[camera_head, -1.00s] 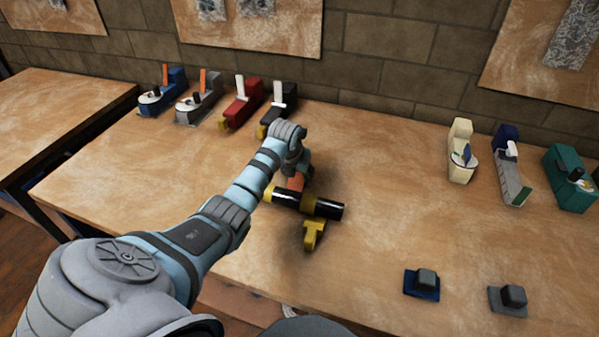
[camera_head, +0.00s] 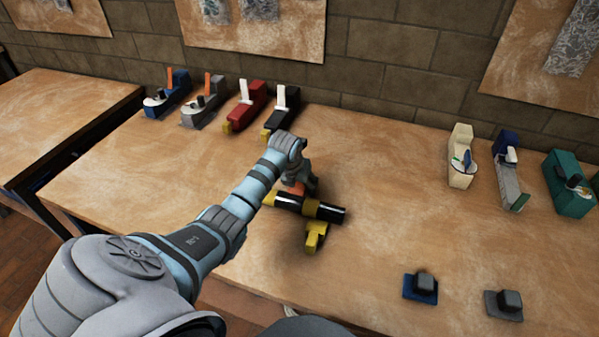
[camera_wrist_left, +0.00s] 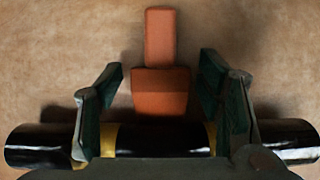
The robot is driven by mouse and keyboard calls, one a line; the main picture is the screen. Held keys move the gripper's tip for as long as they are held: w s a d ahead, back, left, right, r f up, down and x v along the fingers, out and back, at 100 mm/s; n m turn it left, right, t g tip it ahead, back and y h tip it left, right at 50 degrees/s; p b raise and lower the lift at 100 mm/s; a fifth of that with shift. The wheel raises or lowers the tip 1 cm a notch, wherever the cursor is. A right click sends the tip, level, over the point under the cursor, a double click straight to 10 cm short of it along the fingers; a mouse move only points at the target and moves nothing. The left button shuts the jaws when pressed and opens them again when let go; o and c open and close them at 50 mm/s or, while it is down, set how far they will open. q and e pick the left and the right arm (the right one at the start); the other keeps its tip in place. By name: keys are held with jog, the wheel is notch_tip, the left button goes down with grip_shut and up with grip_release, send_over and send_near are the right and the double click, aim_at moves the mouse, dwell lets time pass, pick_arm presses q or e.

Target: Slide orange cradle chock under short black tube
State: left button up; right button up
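The short black tube (camera_head: 329,213) with yellow bands lies across the middle of the table; in the left wrist view its black end (camera_wrist_left: 38,145) shows at the bottom. The orange cradle chock (camera_head: 294,190) is on the far side of the tube, mostly hidden by my arm. In the left wrist view the chock (camera_wrist_left: 160,92) stands close against the tube's middle. My left gripper (camera_head: 301,183) is over the chock. It also shows in the wrist view (camera_wrist_left: 164,105), its fingers spread on both sides of the chock with gaps. My right gripper is not in view.
A yellow piece (camera_head: 316,238) sits at the tube's near side. Several hand planes stand at the back left, including a red one (camera_head: 246,106); others stand at the right, including a green one (camera_head: 571,183). Two small blocks (camera_head: 421,287) (camera_head: 503,304) lie front right. The table's right middle is clear.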

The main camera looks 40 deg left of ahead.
pick_arm(q)
jog(key=shift+r, duration=0.25)
jog(key=v, duration=1.1)
jog(key=shift+s+r, duration=0.2)
jog(key=shift+r, duration=0.05)
jog(key=shift+d, duration=0.1)
